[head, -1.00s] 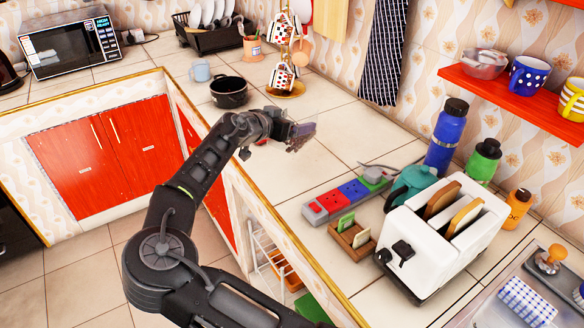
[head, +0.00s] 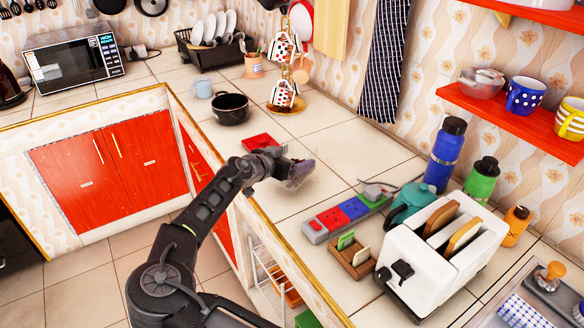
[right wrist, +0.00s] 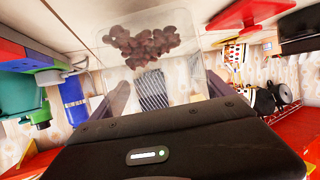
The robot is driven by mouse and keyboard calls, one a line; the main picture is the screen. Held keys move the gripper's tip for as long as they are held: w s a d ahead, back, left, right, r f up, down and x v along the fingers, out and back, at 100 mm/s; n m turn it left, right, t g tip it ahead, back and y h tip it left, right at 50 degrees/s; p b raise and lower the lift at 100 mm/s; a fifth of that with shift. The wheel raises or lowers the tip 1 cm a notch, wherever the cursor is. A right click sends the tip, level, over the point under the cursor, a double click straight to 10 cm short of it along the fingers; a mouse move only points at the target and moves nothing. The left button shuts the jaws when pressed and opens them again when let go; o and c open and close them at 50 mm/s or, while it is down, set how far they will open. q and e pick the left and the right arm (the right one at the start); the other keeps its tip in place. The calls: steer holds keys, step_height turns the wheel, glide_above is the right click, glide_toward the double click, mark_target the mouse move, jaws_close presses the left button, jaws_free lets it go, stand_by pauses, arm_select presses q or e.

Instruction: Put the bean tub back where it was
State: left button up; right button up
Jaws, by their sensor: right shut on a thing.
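The bean tub is a clear container with dark brown beans (right wrist: 140,45) inside. In the right wrist view its transparent wall (right wrist: 196,84) shows between the two fingers, and it appears tipped relative to that camera. My right gripper (head: 293,170) is shut on the tub (head: 299,173). In the head view the tub is small and blurred, over the counter between the red flat item and the coloured block strip. I cannot tell whether its base touches the counter. My left gripper is out of view.
A red flat item (head: 262,142) lies behind my right gripper. A black pot (head: 231,108) stands farther back. The coloured strip (head: 345,217), small wooden rack (head: 352,255), teal kettle (head: 412,203) and white toaster (head: 432,258) stand to the right. Bare tiles (head: 335,150) lie between.

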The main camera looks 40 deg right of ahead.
step_height(320, 180, down, 3)
steer(key=shift+f+p, duration=0.1)
steer(key=shift+p, duration=0.4)
steer(key=shift+f, duration=0.2)
steer(key=shift+f, duration=0.2)
steer(key=o, duration=1.4)
steer(key=shift+r, duration=0.15)
